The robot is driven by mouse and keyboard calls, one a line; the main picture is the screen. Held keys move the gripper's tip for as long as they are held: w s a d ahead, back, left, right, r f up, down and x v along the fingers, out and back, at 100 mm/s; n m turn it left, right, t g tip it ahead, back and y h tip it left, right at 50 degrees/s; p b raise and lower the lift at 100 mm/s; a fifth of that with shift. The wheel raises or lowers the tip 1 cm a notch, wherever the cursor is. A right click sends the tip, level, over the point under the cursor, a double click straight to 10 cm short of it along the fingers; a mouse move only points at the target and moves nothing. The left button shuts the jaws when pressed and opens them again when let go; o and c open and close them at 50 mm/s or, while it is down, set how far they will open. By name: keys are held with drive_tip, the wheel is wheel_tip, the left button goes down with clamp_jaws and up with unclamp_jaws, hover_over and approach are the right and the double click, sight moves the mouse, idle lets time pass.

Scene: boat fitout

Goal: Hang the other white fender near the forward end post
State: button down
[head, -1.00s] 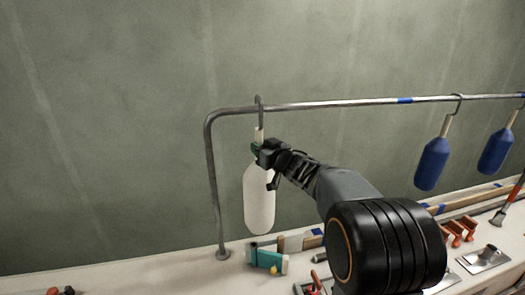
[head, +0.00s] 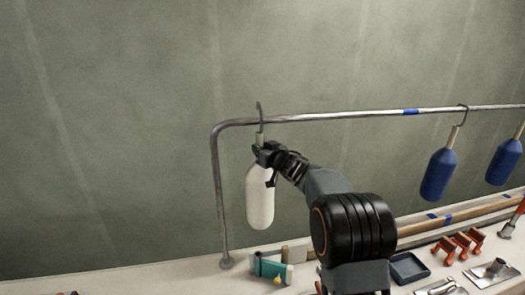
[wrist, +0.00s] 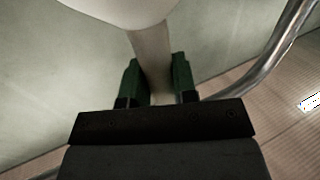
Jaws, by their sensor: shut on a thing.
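A white fender (head: 260,195) hangs upright in my gripper (head: 264,151), just right of the end post (head: 219,200). The gripper is shut on the fender's neck; in the wrist view the green finger pads (wrist: 160,85) stand on either side of the pale neck (wrist: 151,50). The fender's dark hook (head: 259,109) rises above the metal rail (head: 335,116), with its top clear of it. I cannot tell whether the hook is over the rail or in front of it. No second white fender is in view.
Two blue fenders (head: 438,174) hang from the rail at the right. Blue tape (head: 411,112) marks the rail. The bench below holds a teal tool (head: 270,268), a dark tray (head: 408,268) and orange clamps (head: 461,243). The rail between the white and blue fenders is free.

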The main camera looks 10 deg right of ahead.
drive_tip(key=shift+f+b, duration=0.8)
drive_tip(key=shift+f, duration=0.6)
